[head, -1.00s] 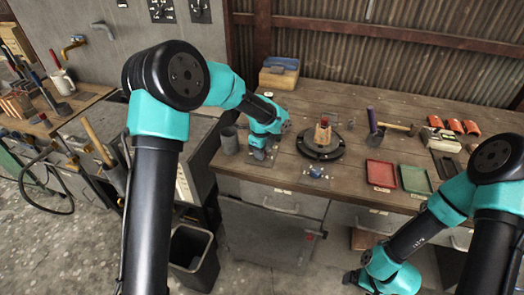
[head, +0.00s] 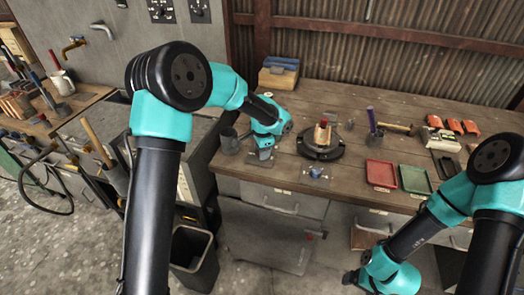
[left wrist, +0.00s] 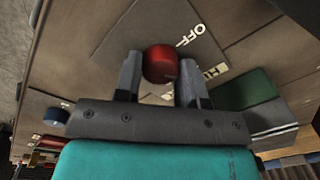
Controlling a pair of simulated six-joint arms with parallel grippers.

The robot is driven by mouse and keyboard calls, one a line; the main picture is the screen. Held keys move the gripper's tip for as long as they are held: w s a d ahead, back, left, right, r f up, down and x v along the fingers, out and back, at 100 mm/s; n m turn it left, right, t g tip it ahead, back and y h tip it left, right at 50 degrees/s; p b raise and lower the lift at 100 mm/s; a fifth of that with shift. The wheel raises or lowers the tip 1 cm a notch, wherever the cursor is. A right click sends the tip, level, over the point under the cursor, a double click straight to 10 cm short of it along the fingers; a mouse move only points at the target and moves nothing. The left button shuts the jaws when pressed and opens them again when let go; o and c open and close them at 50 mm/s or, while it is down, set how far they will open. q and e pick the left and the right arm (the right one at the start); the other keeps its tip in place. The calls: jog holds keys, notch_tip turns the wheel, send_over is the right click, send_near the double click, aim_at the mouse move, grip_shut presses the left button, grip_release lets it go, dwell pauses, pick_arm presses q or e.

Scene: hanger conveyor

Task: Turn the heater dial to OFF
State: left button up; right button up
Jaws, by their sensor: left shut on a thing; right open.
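The red dial knob (left wrist: 160,64) sits between my left fingers in the left wrist view. My left gripper (left wrist: 160,82) is shut on it. The dial's grey plate (left wrist: 120,30) carries a white OFF label, and a second label reading HI shows further right. The knob's pointer is not clear. In the head view my left gripper (head: 264,155) is low over the front left of the workbench and hides the knob. My right gripper (head: 352,278) is open and empty near the bottom, in front of the bench.
A blue knob on a small plate (head: 316,173) lies to the right of my left gripper. A dark round stand (head: 321,151) is behind it. A grey cup (head: 230,142) stands close on the left. Red (head: 380,173) and green (head: 415,179) trays lie further right.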

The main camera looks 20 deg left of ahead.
pick_arm(q)
jog(key=n, duration=0.6)
jog(key=shift+w, duration=0.1)
jog(key=n, duration=0.7)
jog(key=shift+g, duration=0.3)
jog(key=o, duration=0.9)
jog(key=shift+o, duration=0.2)
notch_tip(320, 180, up, 18)
jog(key=shift+d+f, duration=0.25)
jog(key=shift+d, duration=0.1)
jog(key=shift+w, duration=0.1)
